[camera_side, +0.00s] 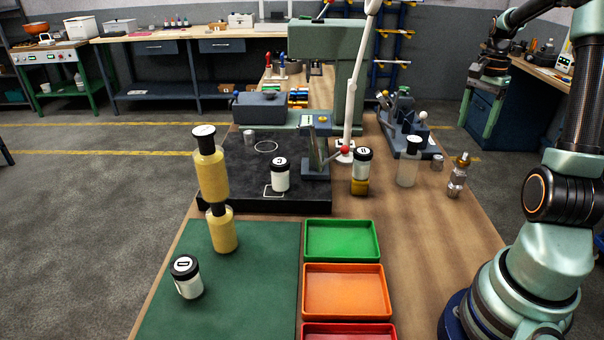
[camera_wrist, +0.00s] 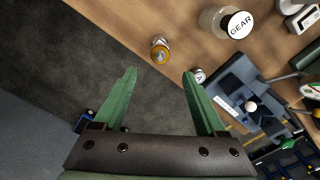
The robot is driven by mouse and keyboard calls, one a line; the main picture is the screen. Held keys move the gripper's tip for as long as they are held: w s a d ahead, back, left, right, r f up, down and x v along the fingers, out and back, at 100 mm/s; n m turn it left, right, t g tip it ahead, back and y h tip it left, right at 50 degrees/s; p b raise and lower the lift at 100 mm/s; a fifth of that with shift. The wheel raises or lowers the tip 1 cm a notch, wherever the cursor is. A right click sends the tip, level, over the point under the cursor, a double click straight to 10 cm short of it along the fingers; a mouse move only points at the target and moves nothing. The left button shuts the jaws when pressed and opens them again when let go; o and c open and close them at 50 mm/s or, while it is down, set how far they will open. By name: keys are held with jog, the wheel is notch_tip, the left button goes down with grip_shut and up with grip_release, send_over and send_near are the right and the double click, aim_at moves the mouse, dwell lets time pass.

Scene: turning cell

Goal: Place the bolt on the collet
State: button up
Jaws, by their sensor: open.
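My gripper (camera_wrist: 160,74) is open and empty in the wrist view, its two green fingers apart, with grey floor and the bench edge between and beyond them. A metal piece with a brass-coloured top (camera_wrist: 160,50) stands just beyond the fingertips; it shows upright at the right of the bench in the side view (camera_side: 458,175). Left of it are a small silver cylinder (camera_side: 437,162) and a clear jar with a black cap (camera_side: 408,162); a jar lid reading GEAR (camera_wrist: 239,25) shows in the wrist view. No label reads bolt or collet, so I cannot tell which things they are.
A lettered jar (camera_side: 362,162) stands on a yellow base. Another white jar (camera_side: 280,176) stands on the dark plate (camera_side: 315,200). Green (camera_side: 341,225) and orange (camera_side: 346,291) trays lie in front.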

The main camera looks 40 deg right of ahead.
jog(key=w+a+r+n+t+h, duration=0.1)
jog(key=w+a+r+n, duration=0.4)
jog(key=a, duration=0.5)
jog(key=a+n+t+y, duration=0.1)
jog(key=a+n+t, duration=0.3)
jog(key=a+n, duration=1.1)
jog(key=a, duration=1)
jog(key=shift+r+t, duration=0.15)
jog(key=shift+t, duration=0.15)
jog(key=shift+s, duration=0.1)
